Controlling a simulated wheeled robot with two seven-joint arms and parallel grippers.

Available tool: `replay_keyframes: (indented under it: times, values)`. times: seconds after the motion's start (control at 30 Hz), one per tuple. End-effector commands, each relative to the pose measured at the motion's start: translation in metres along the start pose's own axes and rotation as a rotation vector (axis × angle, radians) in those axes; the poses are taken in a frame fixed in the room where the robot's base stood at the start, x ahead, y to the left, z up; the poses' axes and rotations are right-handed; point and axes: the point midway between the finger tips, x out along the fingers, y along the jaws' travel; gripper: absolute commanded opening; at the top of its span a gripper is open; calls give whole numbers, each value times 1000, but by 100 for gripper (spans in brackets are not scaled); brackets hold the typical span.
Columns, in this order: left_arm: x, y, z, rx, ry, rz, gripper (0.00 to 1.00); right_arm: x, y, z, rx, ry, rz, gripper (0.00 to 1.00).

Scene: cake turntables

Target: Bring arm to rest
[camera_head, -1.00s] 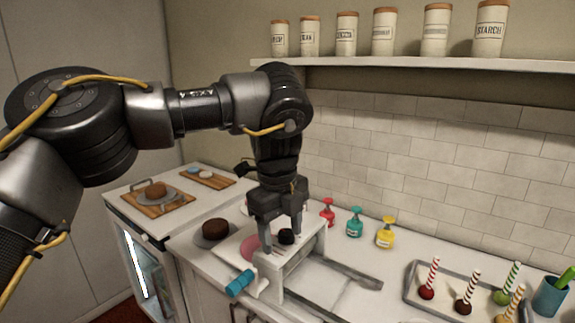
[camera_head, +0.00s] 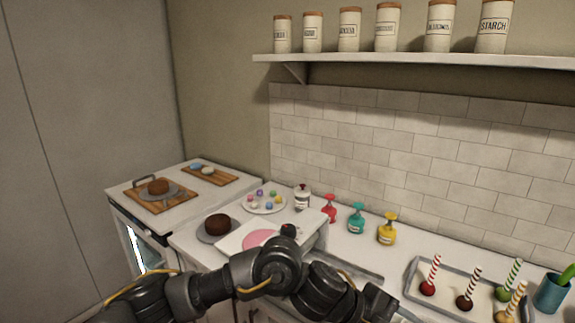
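My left arm (camera_head: 275,265) comes in from the lower left and lies low across the front of the counter. Its far end bends down past the bottom edge of the head view, so the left gripper is out of sight. My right arm and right gripper do not show. A white board with a pink disc (camera_head: 259,238) and a small dark knob (camera_head: 288,230) stands just behind the arm. The arm hides the front of this unit.
A chocolate cake (camera_head: 217,223) sits on a grey plate at the left. Behind are a plate of coloured balls (camera_head: 264,203) and red (camera_head: 329,209), teal (camera_head: 356,219) and yellow (camera_head: 387,229) bottles. A tray (camera_head: 411,290) of striped-stick pops lies at the right. A jar shelf (camera_head: 420,60) hangs above.

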Motion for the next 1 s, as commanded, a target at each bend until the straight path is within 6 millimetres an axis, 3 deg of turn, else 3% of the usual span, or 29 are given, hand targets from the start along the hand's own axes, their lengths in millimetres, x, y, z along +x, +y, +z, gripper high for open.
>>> replay_keyframes:
  times: [0.07, 0.17, 0.27, 0.37, 0.47, 0.6, 0.67, 0.7, 0.8, 1.0]
  values:
    - [5, -3, -10, -95, 35, -158, 60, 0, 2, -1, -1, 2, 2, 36]
    - [-4, -10, -6, -238, 28, -350, 60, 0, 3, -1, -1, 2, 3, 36]
    - [-22, -4, 14, -420, -21, -520, 60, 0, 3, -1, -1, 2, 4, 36]
    - [-47, 20, 46, -632, -104, -660, 60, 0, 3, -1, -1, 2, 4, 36]
    - [-74, 66, 82, -865, -221, -763, 60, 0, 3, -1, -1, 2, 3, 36]
    - [-112, 163, 120, -1205, -422, -839, 60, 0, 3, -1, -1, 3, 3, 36]
    - [-126, 209, 128, -1340, -511, -846, 60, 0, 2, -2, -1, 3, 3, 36]
    - [-135, 240, 130, -1424, -569, -845, 60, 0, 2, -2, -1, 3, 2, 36]
    - [-155, 308, 125, -1603, -698, -824, 60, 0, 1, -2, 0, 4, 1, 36]
    - [-181, 400, 99, -1833, -876, -762, 60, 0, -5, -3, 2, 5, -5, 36]
